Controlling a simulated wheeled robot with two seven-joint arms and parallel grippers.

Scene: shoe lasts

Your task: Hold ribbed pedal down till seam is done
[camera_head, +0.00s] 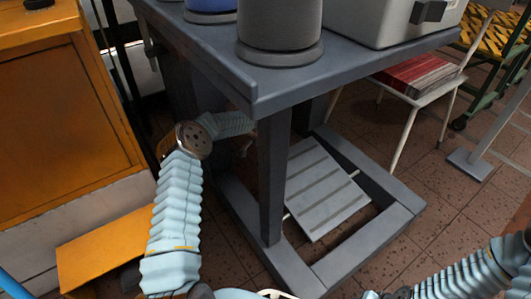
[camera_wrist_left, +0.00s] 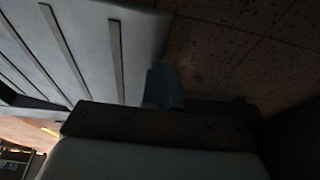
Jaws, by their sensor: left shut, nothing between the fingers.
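The ribbed pedal (camera_head: 320,190) is a flat grey plate with several cross ribs. It sits tilted inside the dark frame under the table in the head view. In the left wrist view the pedal (camera_wrist_left: 85,45) fills the upper left, its ribs running lengthwise. My left gripper (camera_wrist_left: 163,82) is shut and empty, its fingers by the pedal's edge. I cannot tell whether they touch it. In the head view my left forearm goes behind the table leg, and that gripper is hidden. My right arm shows at the lower right; its gripper is out of view.
The dark table (camera_head: 290,85) overhangs the pedal, with a grey cylinder (camera_head: 280,25) on top. Its front leg (camera_head: 272,185) and base frame (camera_head: 390,190) surround the pedal. An orange cabinet (camera_head: 65,110) stands left. A white chair (camera_head: 428,92) stands right. Tiled floor is open at right.

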